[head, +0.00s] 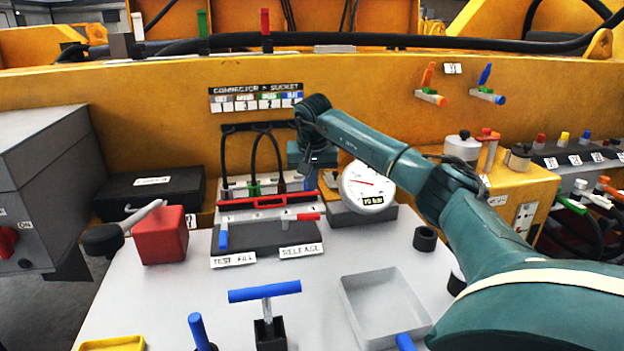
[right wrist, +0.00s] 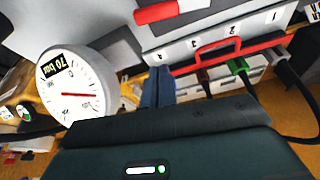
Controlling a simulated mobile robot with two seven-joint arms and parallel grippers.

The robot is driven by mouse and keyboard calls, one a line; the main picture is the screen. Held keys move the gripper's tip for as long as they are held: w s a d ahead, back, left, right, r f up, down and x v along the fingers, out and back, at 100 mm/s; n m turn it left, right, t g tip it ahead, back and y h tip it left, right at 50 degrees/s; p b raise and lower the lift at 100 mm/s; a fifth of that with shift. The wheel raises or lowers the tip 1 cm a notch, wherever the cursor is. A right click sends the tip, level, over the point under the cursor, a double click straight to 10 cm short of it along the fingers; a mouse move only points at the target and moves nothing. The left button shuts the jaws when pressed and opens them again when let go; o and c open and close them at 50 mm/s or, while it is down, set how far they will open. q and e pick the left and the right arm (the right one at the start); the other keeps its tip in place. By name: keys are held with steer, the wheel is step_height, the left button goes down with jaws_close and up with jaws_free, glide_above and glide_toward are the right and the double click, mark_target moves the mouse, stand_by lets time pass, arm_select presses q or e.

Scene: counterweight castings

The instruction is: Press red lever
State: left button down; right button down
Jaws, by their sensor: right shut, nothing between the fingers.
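The red lever (head: 305,217) lies flat on the dark block, above the RELEASE label (head: 301,250); a red bar (right wrist: 160,11) at the top of the right wrist view looks like its handle. A blue lever (head: 223,235) hangs above the TEST FILL label (head: 233,260). My right gripper (head: 311,180) is just behind the red lever, between the connector block and the gauge, apart from the lever. In the right wrist view its fingers (right wrist: 158,88) are together with nothing between them. My left gripper is not in view.
A round gauge (head: 367,187) stands right of the gripper and fills the left of the wrist view (right wrist: 75,88). A red loop handle (head: 270,201) crosses the block front. Cables hang behind. A grey tray (head: 428,311) and a blue T-handle (head: 264,291) stand in front.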

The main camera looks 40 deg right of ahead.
mark_target(301, 217)
steer(key=x, duration=0.6)
steer(key=shift+w+f, duration=0.1)
steer(key=shift+f, duration=0.2)
steer(key=shift+s+a+r+p, duration=0.1)
steer(key=shift+s+a+p, duration=0.3)
steer(key=shift+s, duration=0.45)
steer(key=shift+s+a, duration=0.7)
steer(key=shift+a, duration=0.05)
steer(key=shift+a, duration=0.1)
